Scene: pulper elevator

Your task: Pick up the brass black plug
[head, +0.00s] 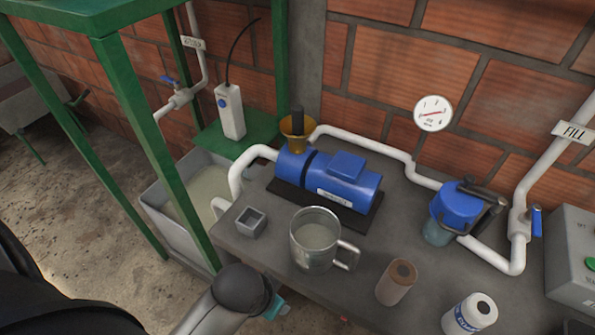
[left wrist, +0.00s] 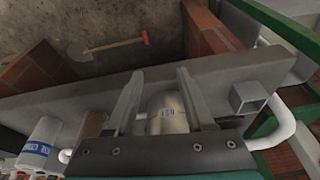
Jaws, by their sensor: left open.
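The plug (head: 297,125) appears in the head view as a black upright cylinder in a brass, funnel-shaped piece. It stands at the left end of the blue pump (head: 345,180), near the back of the grey bench. The plug is not visible in the left wrist view. In that view my left gripper (left wrist: 160,75) is open, with a finger on each side of a metal mug (left wrist: 167,112); I cannot tell how near the mug is. In the head view my left arm is at the bottom, in front of the bench and well short of the plug. My right gripper is not in view.
The metal mug (head: 315,240), a small square grey holder (head: 250,222), a brown cylinder (head: 396,281) and a white labelled container (head: 470,314) stand along the bench front. White pipes run behind the pump. A green frame post (head: 145,130) rises at left.

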